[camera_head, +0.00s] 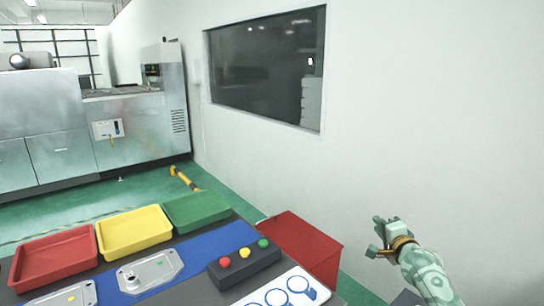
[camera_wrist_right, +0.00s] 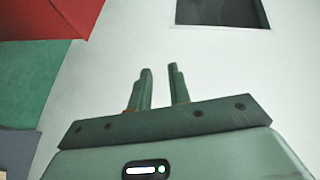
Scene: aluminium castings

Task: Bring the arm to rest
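My right gripper (camera_head: 375,237) is raised to the right of the table, in front of the bare white wall. Its two fingers are apart with nothing between them. In the right wrist view the gripper (camera_wrist_right: 161,72) also shows a clear gap between the fingers, with white wall behind. Part of my right forearm shows behind it in the head view. My left gripper is not in view. Two grey aluminium castings lie on the table: one (camera_head: 150,272) on the blue mat (camera_head: 205,252), the other (camera_head: 72,296) cut by the bottom edge.
A red tray (camera_head: 52,236), a yellow tray (camera_head: 133,208) and a green tray (camera_head: 196,199) line the table's far edge. A button box (camera_head: 225,275) stands near a white card with blue rings (camera_head: 300,284). A red bin (camera_head: 300,243) is between table and gripper.

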